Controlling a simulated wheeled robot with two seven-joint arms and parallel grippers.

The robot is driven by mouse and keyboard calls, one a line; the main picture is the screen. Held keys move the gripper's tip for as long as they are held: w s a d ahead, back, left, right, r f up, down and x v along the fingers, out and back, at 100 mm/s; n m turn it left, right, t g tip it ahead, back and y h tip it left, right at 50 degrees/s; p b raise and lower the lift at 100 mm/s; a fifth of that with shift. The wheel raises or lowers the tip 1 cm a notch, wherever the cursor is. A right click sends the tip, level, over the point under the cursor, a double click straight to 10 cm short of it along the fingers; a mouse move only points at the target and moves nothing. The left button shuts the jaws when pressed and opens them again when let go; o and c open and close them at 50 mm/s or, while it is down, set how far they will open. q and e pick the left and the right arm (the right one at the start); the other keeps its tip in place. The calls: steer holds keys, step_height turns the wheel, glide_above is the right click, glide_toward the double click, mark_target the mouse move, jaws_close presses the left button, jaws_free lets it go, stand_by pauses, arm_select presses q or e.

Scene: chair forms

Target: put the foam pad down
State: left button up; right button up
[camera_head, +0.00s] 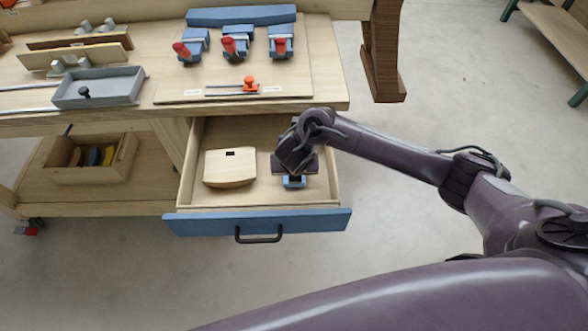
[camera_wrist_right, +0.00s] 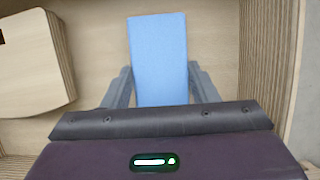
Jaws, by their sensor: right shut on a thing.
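The foam pad (camera_wrist_right: 158,60) is a blue block between the fingers of my right gripper (camera_wrist_right: 158,85) in the right wrist view. In the head view a small blue part of the pad (camera_head: 294,182) shows below the right gripper (camera_head: 294,176), inside the open drawer (camera_head: 257,222). The gripper is shut on the pad, with a finger on each side. Most of the pad is hidden by the wrist in the head view. I cannot tell whether the pad touches the drawer floor. My left gripper is not in view.
A curved wooden block (camera_head: 230,170) lies in the drawer left of the pad; it also shows in the wrist view (camera_wrist_right: 30,65). The drawer's right wall (camera_wrist_right: 270,50) is close to the gripper. The workbench top (camera_head: 330,92) overhangs the drawer's back. Bare drawer floor lies around the pad.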

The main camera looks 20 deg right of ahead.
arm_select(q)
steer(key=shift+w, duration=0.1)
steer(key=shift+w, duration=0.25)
arm_select(e)
steer(key=o, duration=0.9)
steer(key=shift+o, duration=0.2)
arm_select(q)
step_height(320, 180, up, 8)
steer(key=p, duration=0.7)
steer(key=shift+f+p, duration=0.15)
steer(key=shift+p, duration=0.15)
arm_select(e)
steer(key=v, duration=1.2)
